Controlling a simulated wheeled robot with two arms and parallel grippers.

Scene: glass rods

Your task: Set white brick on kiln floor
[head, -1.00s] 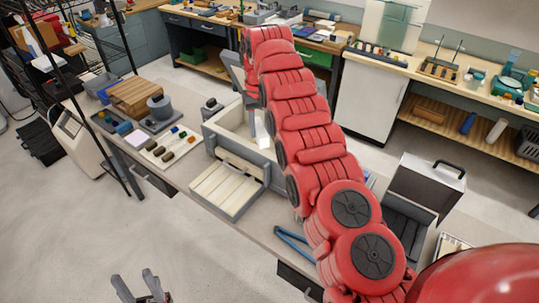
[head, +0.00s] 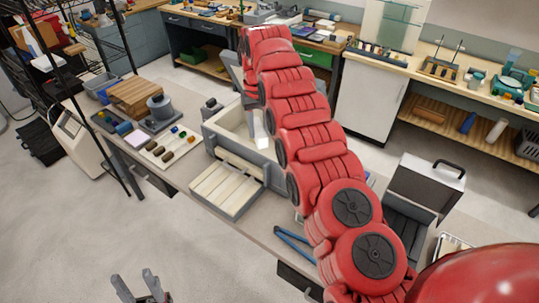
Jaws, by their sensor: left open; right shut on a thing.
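The kiln (head: 212,141) is a grey-rimmed, cream-lined open box on the bench, with its slatted cream door (head: 226,188) folded down in front. The white brick (head: 262,130) shows as a narrow upright white piece inside the kiln opening, partly hidden behind my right arm. My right gripper (head: 251,101) is over the kiln and shut on the brick; its fingertips are mostly hidden. The kiln floor is largely covered from view, so I cannot tell whether the brick touches it. My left gripper (head: 142,287) is open and empty, low in front of the bench.
A tray with small coloured pieces and dark-handled tools (head: 170,146) lies left of the kiln. A wooden block stack (head: 134,97) and a grey cylinder (head: 160,107) stand further left. Blue tongs (head: 294,240) lie at the front edge. A grey case (head: 427,183) stands right.

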